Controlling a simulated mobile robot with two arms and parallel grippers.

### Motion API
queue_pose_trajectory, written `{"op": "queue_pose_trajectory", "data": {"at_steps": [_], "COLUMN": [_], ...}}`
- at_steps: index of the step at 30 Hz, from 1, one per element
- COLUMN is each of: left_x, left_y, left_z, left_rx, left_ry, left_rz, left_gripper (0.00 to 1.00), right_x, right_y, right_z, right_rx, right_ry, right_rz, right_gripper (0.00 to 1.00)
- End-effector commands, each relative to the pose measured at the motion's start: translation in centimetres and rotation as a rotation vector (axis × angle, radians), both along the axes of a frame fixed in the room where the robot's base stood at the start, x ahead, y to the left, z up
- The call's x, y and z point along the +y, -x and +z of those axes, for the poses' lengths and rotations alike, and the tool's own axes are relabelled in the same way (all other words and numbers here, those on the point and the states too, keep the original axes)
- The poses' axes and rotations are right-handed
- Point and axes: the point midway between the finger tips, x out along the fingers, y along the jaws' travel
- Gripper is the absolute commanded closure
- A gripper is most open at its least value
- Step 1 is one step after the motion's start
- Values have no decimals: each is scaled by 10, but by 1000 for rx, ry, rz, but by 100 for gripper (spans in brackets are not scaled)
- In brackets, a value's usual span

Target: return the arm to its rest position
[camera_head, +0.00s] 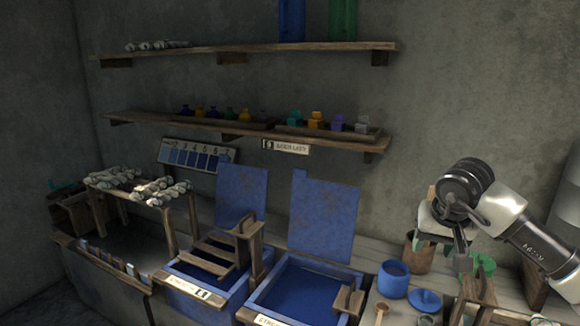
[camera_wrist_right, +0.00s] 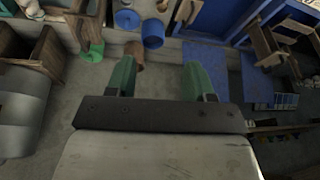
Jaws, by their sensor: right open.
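My right arm (camera_head: 520,225) comes in from the right side of the head view, raised in front of the wall. Its gripper (camera_head: 462,258) points down above the right part of the bench. In the right wrist view the two green fingers of the gripper (camera_wrist_right: 160,78) stand wide apart with nothing between them. Below them lie the bench and its vessels, apart from the fingers. My left gripper is not in view.
A blue pot (camera_head: 394,279) and a blue lid (camera_head: 426,300) are on the bench beside the open blue vat (camera_head: 310,293). A brown pot (camera_head: 418,252) stands behind, near my gripper. Shelves (camera_head: 240,133) line the wall at left. The space above the vats is clear.

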Motion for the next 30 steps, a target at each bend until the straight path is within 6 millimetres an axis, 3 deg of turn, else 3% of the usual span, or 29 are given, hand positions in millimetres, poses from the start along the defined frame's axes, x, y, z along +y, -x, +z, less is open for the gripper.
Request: {"op": "queue_pose_trajectory", "data": {"at_steps": [8, 17, 20, 23, 26, 29, 30], "left_x": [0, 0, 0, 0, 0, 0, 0], "left_y": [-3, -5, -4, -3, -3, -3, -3], "left_z": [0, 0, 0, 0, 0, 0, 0], "left_rx": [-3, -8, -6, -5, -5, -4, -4], "left_ry": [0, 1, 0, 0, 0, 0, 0], "left_rz": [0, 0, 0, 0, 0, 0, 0], "left_gripper": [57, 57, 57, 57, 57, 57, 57], "right_x": [38, 105, 129, 143, 139, 120, 111], "right_y": [-7, -11, -13, -16, -17, -6, 3], "right_z": [-47, -121, -157, -203, -262, -334, -361], "right_rx": [96, 370, 557, 815, 1092, 1344, -1284], "right_ry": [-291, -855, -1131, -1441, -1709, -1907, 1771], "right_rz": [-99, -435, -686, -1071, -1542, -2058, 2029], "right_gripper": [47, 47, 47, 47, 47, 47, 47]}}
